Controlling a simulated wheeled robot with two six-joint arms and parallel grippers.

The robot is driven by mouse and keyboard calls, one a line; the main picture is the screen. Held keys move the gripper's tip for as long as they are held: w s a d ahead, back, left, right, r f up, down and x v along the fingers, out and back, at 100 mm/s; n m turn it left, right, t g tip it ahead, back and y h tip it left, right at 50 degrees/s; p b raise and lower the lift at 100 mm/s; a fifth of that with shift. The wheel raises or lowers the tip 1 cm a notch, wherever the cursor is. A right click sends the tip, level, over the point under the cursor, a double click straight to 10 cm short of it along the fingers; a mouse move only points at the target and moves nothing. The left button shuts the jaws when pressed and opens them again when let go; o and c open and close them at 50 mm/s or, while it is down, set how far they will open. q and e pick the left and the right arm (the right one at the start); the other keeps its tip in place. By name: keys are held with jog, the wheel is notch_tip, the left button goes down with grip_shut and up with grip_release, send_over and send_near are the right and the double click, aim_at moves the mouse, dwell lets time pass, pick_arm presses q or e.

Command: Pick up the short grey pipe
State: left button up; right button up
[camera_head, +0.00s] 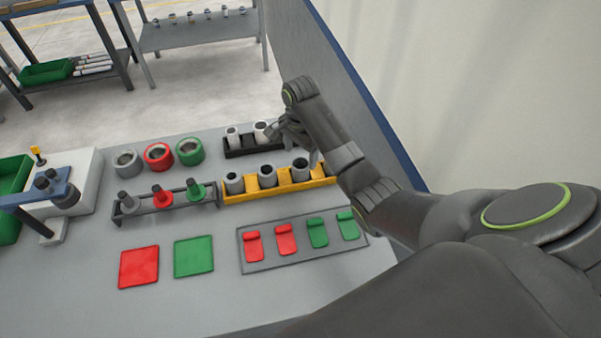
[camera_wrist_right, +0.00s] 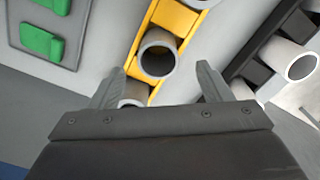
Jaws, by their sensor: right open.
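Several short grey pipes stand upright in a yellow rack (camera_head: 280,187): a left one (camera_head: 234,183), a middle one (camera_head: 267,176) and a right one (camera_head: 300,169). My right gripper (camera_head: 292,135) is open above the rack's right end, beside a black rack (camera_head: 247,149). In the right wrist view, the open fingers (camera_wrist_right: 160,68) have one grey pipe (camera_wrist_right: 158,56) in line between their tips. A second pipe (camera_wrist_right: 133,99) lies lower between the fingers, partly hidden by the gripper body. Nothing is held. My left gripper is out of view.
The black rack holds pale pipes (camera_head: 232,138) close to my right gripper. Grey, red and green rings (camera_head: 158,156) and a grey rack of fittings (camera_head: 162,197) stand left. Red and green pads (camera_head: 139,267) lie in front. A blue-edged partition (camera_head: 330,80) borders the right side.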

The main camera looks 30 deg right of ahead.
aim_at(299, 165)
jog(key=f, duration=0.3)
jog(key=f+p, duration=0.1)
jog(key=f, duration=0.1)
jog(key=shift+s+a, duration=0.2)
jog(key=shift+a, duration=0.05)
jog(key=shift+c, duration=0.2)
jog(key=c, duration=1)
jog(key=shift+c, duration=0.2)
notch_tip(299, 165, up, 10)
